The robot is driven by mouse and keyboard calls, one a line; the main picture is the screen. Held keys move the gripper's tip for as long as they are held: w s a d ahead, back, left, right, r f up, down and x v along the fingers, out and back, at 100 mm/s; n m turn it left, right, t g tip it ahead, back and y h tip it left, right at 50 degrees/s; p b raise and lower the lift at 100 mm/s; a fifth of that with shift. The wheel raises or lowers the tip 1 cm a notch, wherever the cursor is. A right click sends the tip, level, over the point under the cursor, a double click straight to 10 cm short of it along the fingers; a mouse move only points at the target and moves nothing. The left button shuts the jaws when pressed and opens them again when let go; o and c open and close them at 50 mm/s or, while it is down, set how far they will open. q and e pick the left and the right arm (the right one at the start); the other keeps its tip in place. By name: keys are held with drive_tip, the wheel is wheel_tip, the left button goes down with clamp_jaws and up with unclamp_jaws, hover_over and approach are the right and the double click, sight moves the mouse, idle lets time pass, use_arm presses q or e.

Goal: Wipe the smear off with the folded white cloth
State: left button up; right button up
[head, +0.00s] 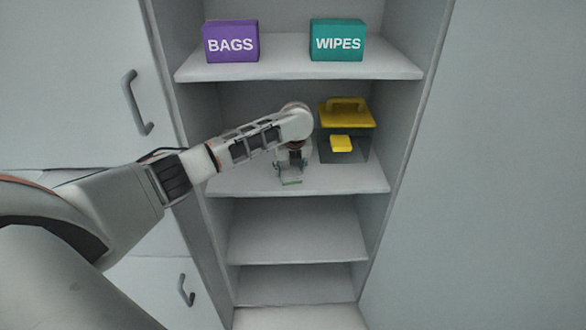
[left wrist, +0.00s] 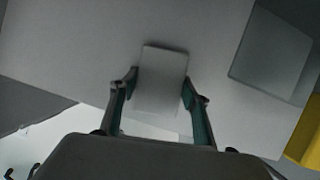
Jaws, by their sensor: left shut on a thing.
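My left gripper (head: 290,178) is over the middle shelf of the open cabinet, pointing down. In the left wrist view its two fingers are closed on the sides of the folded white cloth (left wrist: 163,75), a small pale rectangle. The cloth is close to the shelf surface; whether it touches cannot be told. In the head view the cloth is hard to make out behind the fingers. No smear can be made out in either view. My right gripper is not in view.
A dark see-through bin with a yellow lid (head: 346,115) stands on the same shelf (head: 345,181), right of my gripper. A purple BAGS box (head: 231,41) and a teal WIPES box (head: 338,40) stand on the shelf above. Cabinet side walls flank the space. The lower shelves look empty.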

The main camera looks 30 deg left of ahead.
sight(311, 168)
use_arm(q)
drive_tip(key=shift+s+a, duration=0.5)
drive_tip(key=shift+a, duration=0.35)
drive_tip(key=shift+s+a, duration=0.5)
drive_tip(key=shift+a, duration=0.3)
drive_tip(key=shift+w+a+b, duration=0.2)
drive_tip(key=shift+w+a, duration=0.1)
drive_tip(key=shift+w, duration=0.2)
drive_tip(key=shift+w+a+b, duration=0.15)
drive_tip(key=shift+w+a, duration=0.1)
drive_tip(key=shift+w, duration=0.2)
drive_tip(key=shift+w+d+p, duration=0.2)
drive_tip(key=shift+w+d, duration=0.35)
drive_tip(key=shift+d, duration=0.35)
drive_tip(key=shift+w+d+p, duration=0.15)
drive_tip(key=shift+w+d, duration=0.35)
drive_tip(key=shift+d, duration=0.4)
drive_tip(key=shift+w+d, duration=0.55)
drive_tip(key=shift+d, duration=0.3)
drive_tip(key=shift+w+d, duration=0.55)
drive_tip(key=shift+d, duration=0.25)
